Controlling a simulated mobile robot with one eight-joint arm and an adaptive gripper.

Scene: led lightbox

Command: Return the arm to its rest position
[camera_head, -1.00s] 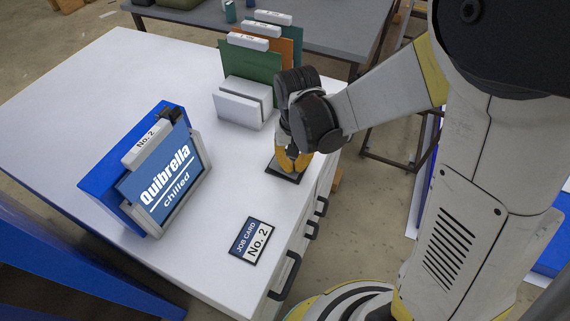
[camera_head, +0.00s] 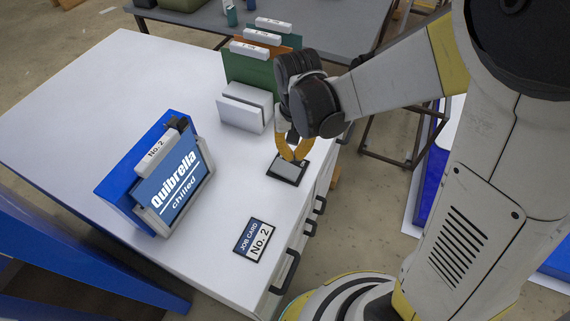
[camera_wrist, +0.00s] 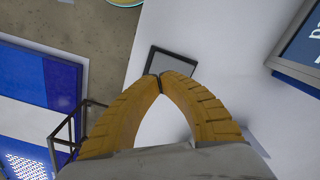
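My gripper (camera_head: 291,157) is above the right edge of the white cabinet top (camera_head: 110,105), with its orange fingers pointing down. In the wrist view the curved fingertips of my gripper (camera_wrist: 161,78) meet, with nothing visible between them. A small dark-framed pad with a grey face (camera_head: 287,170) lies just below the fingertips. It also shows beyond the tips in the wrist view (camera_wrist: 172,64). My arm reaches in from the right, bent at the wrist.
A "No. 2" job card (camera_head: 254,240) lies near the front edge. A white rack (camera_head: 245,108) with green and orange panels stands behind my gripper. A grey table (camera_head: 330,30) is farther back.

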